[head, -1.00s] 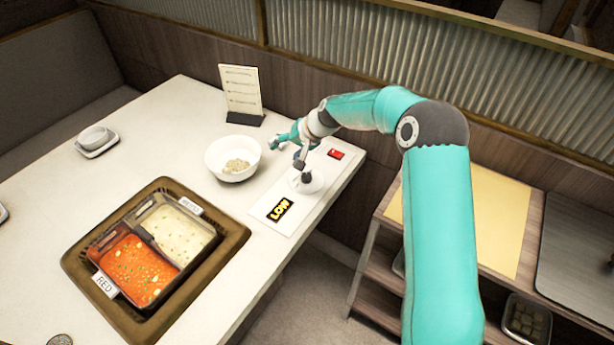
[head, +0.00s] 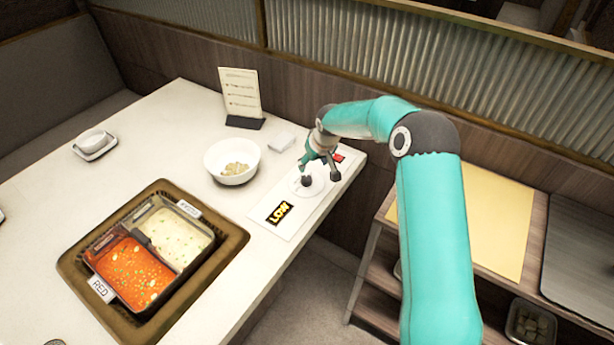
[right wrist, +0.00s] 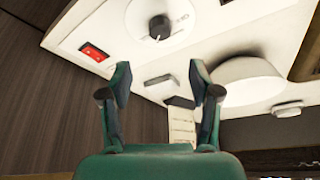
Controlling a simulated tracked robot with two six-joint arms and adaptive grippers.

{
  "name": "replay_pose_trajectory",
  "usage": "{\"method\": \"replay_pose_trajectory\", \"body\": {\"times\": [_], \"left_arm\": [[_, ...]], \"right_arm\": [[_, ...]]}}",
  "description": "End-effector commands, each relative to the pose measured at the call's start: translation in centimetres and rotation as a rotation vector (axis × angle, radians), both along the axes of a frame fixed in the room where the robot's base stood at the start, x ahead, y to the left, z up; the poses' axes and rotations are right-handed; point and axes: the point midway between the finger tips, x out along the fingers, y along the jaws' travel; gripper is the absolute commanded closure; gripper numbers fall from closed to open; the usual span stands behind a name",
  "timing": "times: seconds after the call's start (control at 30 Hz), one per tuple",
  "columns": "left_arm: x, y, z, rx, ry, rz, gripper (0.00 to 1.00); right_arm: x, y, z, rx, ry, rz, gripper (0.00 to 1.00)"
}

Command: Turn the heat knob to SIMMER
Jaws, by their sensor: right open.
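The heat knob (head: 306,181) is a small dark knob on a white round dial (head: 311,190), set in a white control panel (head: 290,222) at the table's right edge. The panel's display (head: 279,212) reads LOW in yellow on black. My right gripper (head: 319,168) is open, pointing down by the knob, and partly covers the panel behind it. In the right wrist view, the knob (right wrist: 160,27) with its pale pointer line lies beyond the open, empty fingertips (right wrist: 160,78), apart from them. My left gripper is not in view.
A red switch (head: 339,157) is beside the gripper. A white bowl (head: 232,177), a small white block (head: 282,141) and a menu stand (head: 240,95) are left of the panel. A two-part pot with red soup (head: 132,275) and white soup (head: 178,236) sits nearer.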

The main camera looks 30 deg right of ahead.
Motion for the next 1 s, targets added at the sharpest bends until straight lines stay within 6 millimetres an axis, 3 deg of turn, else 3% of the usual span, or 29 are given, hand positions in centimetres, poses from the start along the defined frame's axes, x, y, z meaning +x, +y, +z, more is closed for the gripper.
{"method": "replay_pose_trajectory", "body": {"times": [0.3, 0.5, 0.7, 1.0], "left_arm": [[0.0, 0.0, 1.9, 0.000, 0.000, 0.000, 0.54], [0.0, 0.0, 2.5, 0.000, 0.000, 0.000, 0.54], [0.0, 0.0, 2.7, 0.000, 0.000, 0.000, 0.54], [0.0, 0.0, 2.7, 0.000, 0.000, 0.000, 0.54]], "right_arm": [[2.5, -0.3, -6.4, 0.002, 0.004, -0.001, 0.38], [3.8, -0.6, -9.2, 0.001, 0.001, -0.002, 0.38], [4.3, -0.7, -10.5, 0.000, 0.000, -0.001, 0.38], [4.4, -0.6, -10.8, 0.000, 0.000, -0.001, 0.38]]}}
